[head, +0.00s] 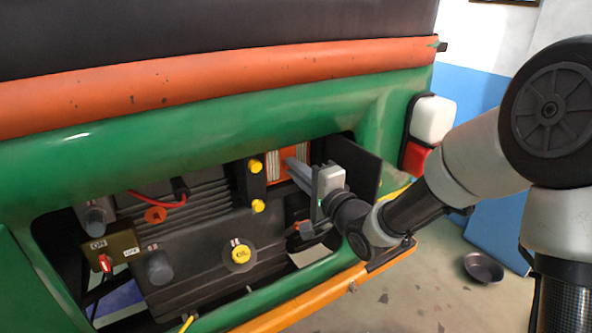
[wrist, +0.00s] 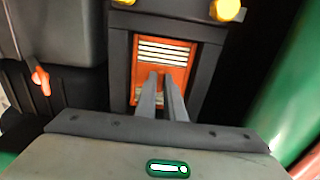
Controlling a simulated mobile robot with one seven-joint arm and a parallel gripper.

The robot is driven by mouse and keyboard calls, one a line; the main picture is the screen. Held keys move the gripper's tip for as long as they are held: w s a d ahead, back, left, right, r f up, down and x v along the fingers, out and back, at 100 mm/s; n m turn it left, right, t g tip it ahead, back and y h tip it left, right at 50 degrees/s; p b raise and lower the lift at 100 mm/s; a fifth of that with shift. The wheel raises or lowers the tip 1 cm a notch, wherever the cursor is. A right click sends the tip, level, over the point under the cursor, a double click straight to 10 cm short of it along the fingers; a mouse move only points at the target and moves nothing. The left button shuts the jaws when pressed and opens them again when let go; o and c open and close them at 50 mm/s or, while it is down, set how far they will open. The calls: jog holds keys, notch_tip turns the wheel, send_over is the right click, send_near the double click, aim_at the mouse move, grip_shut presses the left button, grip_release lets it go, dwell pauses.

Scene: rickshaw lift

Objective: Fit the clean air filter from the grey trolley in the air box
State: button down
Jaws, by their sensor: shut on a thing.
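The air filter (head: 303,158) has an orange frame and pale pleats. In the wrist view the filter (wrist: 165,53) sits within the dark rectangular opening of the air box (wrist: 119,75); I cannot tell how deep. My gripper (wrist: 161,78) is shut on the filter, its two fingers close together at the lower middle of the orange face. The exact grip point is hidden between the fingers. In the head view my gripper (head: 289,163) reaches into the engine bay from the right. Two yellow knobs (head: 257,166) sit beside the air box. The grey trolley is not in view.
The green rickshaw body (head: 230,122) overhangs the bay, and an orange-yellow bar (head: 310,300) runs below it. A dark panel (head: 358,165) stands just right of my gripper. The engine (head: 185,235) with a yellow oil cap fills the left. A bowl (head: 484,267) lies on the floor.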

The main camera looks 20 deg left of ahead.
dwell(0.3)
jog(key=c, duration=1.8)
grip_release()
jog(key=shift+c, duration=0.6)
jog(key=p+v, duration=0.1)
jog(key=v, duration=0.7)
